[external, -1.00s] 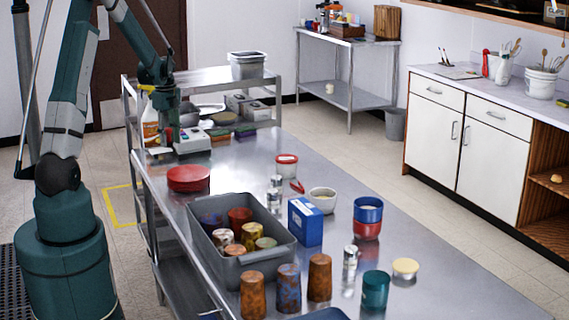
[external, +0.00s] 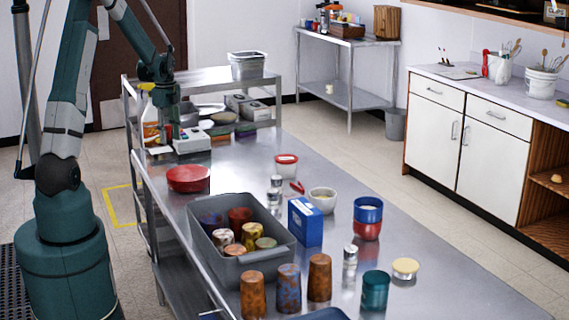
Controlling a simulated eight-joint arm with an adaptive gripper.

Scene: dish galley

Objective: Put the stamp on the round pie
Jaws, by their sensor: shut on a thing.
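My gripper (external: 168,128) points down at the far left end of the steel table, beside a white box-like device (external: 192,140). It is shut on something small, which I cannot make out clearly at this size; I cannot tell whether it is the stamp. No stamp shows clearly elsewhere. I cannot identify the round pie for sure. A low round thing with a pale yellow top (external: 405,266) sits near the right front of the table, and a low round red thing (external: 188,178) sits at the left, closer to my gripper.
A grey tub (external: 275,222) of cups stands mid-table. A blue box (external: 305,222), stacked blue and red bowls (external: 367,218), a white bowl (external: 322,200), a teal cup (external: 375,290) and several brown tumblers stand around it. The table's right side is mostly clear.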

